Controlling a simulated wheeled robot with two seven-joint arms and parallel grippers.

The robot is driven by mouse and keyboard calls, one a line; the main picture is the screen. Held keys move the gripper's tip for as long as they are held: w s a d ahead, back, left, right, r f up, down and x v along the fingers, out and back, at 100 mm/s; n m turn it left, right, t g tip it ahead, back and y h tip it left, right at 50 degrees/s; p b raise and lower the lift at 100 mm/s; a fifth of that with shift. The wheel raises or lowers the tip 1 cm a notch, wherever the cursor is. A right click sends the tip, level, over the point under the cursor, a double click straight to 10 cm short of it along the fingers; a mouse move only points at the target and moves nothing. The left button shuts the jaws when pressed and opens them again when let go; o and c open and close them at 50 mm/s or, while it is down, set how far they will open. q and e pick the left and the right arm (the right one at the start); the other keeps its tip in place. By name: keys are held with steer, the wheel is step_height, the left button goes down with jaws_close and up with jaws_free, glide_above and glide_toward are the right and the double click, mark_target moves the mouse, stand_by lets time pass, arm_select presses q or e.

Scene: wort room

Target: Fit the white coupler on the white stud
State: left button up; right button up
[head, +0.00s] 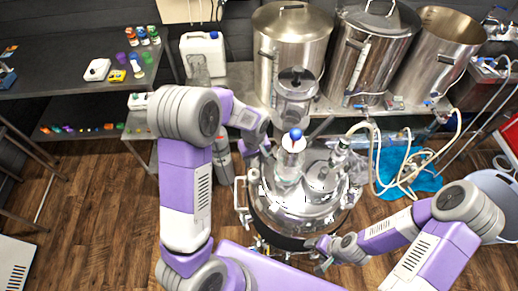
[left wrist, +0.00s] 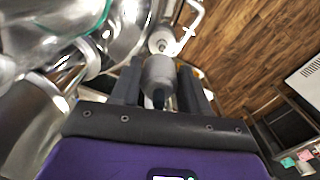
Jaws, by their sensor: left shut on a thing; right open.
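My left gripper (left wrist: 158,92) is shut on the coupler (left wrist: 158,72), a pale grey-white cylinder between its two dark fingers. A pale round fitting, which looks like the white stud (left wrist: 160,42), shows just beyond the coupler near the steel vessel. I cannot tell whether the two touch. In the head view my left gripper (head: 264,160) is at the left side of the vessel, and the coupler and stud are too small or hidden to make out there. My right gripper (head: 322,258) is open and empty by the vessel's lower right side.
The steel vessel (head: 290,222) with a clear column and blue ball on top stands between my arms. White bent handles (head: 241,192) stick out on its left. Large steel pots (head: 290,45) and hoses (head: 400,170) are behind. A bench (head: 50,75) stands at the left.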

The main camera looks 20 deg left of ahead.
mark_target(255, 167)
arm_select(q)
steer(key=shift+s+f, duration=0.2)
steer(key=shift+s, duration=0.15)
steer(key=shift+s+f+b, duration=0.1)
steer(key=shift+f+b, duration=0.2)
steer(key=shift+b, duration=0.05)
step_height(255, 167, down, 4)
steer(key=b, duration=0.3)
steer(key=shift+f, duration=0.25)
steer(key=shift+w, duration=0.25)
arm_select(e)
steer(key=f, duration=0.4)
steer(key=shift+s, duration=0.25)
arm_select(q)
steer(key=shift+s+d, duration=0.1)
arm_select(e)
steer(key=shift+f, duration=0.15)
arm_select(q)
steer(key=shift+f+b, duration=0.6)
steer(key=shift+b, duration=0.15)
arm_select(e)
steer(key=shift+f, duration=0.5)
arm_select(q)
steer(key=o, duration=0.8)
